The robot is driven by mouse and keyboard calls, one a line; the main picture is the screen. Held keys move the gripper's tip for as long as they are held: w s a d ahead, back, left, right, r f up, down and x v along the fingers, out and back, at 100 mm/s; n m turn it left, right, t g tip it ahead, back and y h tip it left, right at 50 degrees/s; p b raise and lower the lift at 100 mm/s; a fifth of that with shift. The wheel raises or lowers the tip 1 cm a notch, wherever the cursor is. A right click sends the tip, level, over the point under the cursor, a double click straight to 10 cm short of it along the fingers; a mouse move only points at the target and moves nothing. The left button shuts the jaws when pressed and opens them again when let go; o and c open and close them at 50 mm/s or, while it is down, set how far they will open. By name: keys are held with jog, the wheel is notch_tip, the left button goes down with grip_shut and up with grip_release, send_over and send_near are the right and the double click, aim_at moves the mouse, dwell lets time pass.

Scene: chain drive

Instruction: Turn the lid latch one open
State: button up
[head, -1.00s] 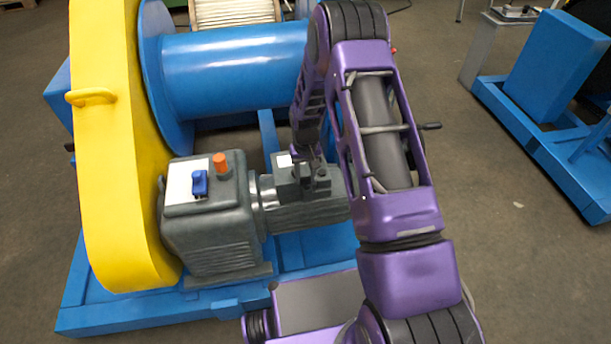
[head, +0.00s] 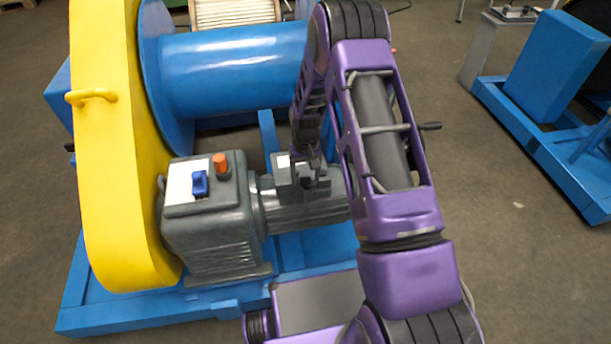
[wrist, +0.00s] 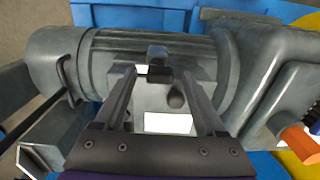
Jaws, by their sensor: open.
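The grey motor (head: 300,215) carries a small box (head: 288,184) with a lid on top. In the wrist view, a small dark latch block (wrist: 158,56) stands at the lid's far edge, between and just beyond my fingertips. A second dark rounded knob (wrist: 176,96) lies nearer, inside the jaw gap. Which of them is latch one I cannot tell. My gripper (wrist: 156,73) is open, with its fingers on either side of the latch block; contact cannot be made out. In the head view my gripper (head: 316,178) is small and dark over the box.
A grey gearbox (head: 212,225) with a blue switch (head: 200,183) and orange cap (head: 220,165) is left of the motor. Beyond it are the yellow chain guard (head: 115,170) and blue drum (head: 235,70). Open floor (head: 520,260) lies to the right.

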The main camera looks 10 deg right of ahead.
aim_at(305, 178)
notch_tip(305, 178, up, 17)
jog(key=p, duration=0.2)
dwell(0.5)
